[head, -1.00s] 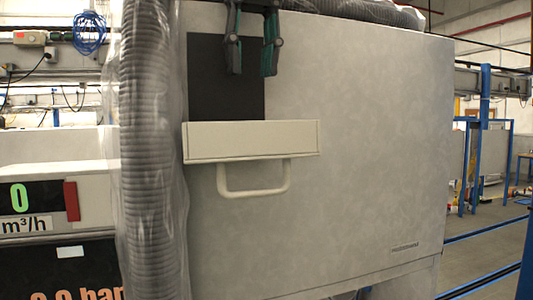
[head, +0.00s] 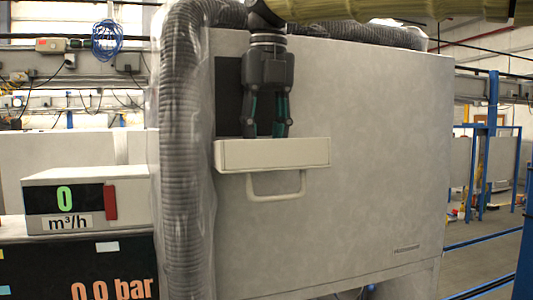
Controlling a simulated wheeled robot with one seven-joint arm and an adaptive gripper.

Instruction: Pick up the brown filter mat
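I see no brown filter mat in the head view. The pale drawer (head: 272,155) stands out from the grey cabinet (head: 375,160), with a looped handle (head: 276,196) below its front. The drawer's inside is hidden behind its front panel. My gripper (head: 266,131) points straight down just above the drawer, in front of the dark opening (head: 228,97). Its two fingers are apart, with a gap between them. The fingertips reach about the drawer's top edge, and their very ends may be hidden behind it. I see nothing between the fingers.
A thick ribbed hose (head: 187,160) in clear wrap runs down the cabinet's left side and along its top. A display unit (head: 85,205) stands at the left. Blue posts and rails (head: 490,140) are at the right. The cabinet front right of the drawer is clear.

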